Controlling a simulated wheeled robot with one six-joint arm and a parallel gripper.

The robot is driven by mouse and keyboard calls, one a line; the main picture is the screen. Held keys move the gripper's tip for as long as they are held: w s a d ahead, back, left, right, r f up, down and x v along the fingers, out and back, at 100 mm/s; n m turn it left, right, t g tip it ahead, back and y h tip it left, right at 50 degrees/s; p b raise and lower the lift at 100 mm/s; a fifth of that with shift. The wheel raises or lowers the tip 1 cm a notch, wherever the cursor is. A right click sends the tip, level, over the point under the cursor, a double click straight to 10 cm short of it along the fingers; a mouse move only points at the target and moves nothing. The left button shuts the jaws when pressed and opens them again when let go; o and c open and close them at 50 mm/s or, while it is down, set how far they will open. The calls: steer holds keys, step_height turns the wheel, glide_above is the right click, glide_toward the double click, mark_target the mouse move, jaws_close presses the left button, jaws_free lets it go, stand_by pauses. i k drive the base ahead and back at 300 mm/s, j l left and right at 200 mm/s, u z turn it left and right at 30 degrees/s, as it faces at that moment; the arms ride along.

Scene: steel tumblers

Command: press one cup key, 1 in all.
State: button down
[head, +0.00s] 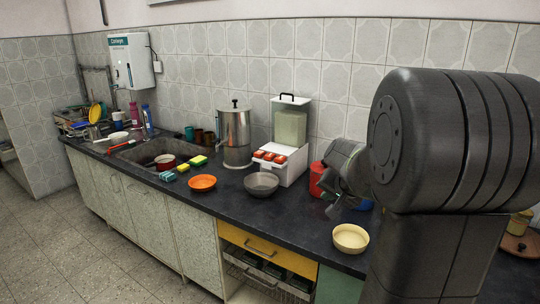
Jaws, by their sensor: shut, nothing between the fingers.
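A white dispenser (294,170) with a pale green tank (290,128) and a black handle on top stands on the dark counter against the tiled wall. Small red keys (269,156) sit in a row on its sloped front; their markings are too small to read. My gripper (332,212) is to the right of the dispenser, above the counter, with its tips pointing down and apart from the keys. It is shut and empty. The arm's large dark link hides the right part of the counter. No steel tumbler can be made out clearly.
A grey bowl (262,184) stands in front of the dispenser, with an orange bowl (203,183) to its left and a cream bowl (351,238) to the right. A steel urn (235,138) stands left of the dispenser. A red container (317,179) is close behind my gripper.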

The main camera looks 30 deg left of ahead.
mark_target(269, 156)
steer(key=i+j+z, duration=0.1)
steer(key=j, duration=0.35)
steer(key=i+j, duration=0.2)
steer(key=j, duration=0.3)
steer(key=i+j+z, duration=0.15)
steer(key=j, duration=0.35)
steer(key=i+j, duration=0.15)
steer(key=j, duration=0.35)
steer(key=i+j+z, duration=0.15)
steer(key=j, duration=0.85)
steer(key=i+z, duration=0.05)
steer(key=i, duration=0.05)
